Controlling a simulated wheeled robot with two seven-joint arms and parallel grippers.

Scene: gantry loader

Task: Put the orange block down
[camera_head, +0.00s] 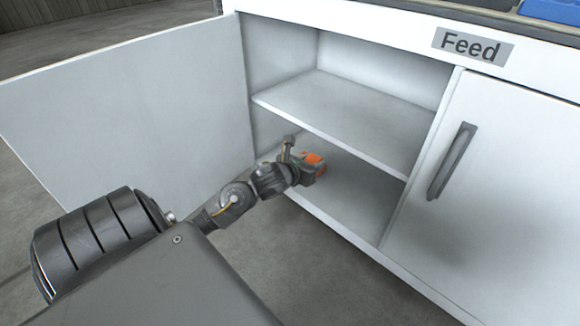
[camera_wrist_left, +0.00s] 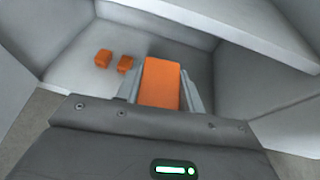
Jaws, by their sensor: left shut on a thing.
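An orange block (camera_wrist_left: 160,84) is between the fingers of my left gripper (camera_wrist_left: 160,92) in the left wrist view. My left gripper is shut on it. In the head view, my left gripper (camera_head: 305,168) reaches into the lower compartment of the open cabinet, under the middle shelf, with orange (camera_head: 313,159) showing at its fingers. Whether the held block touches the compartment floor (camera_head: 345,207) I cannot tell. My right gripper is not in view.
Two smaller-looking orange blocks (camera_wrist_left: 103,58) (camera_wrist_left: 125,64) rest inside the compartment, left of the held block in the left wrist view. The middle shelf (camera_head: 335,110) is above. The left door (camera_head: 130,120) stands open; the right door (camera_head: 500,190), below the Feed label (camera_head: 472,46), is shut.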

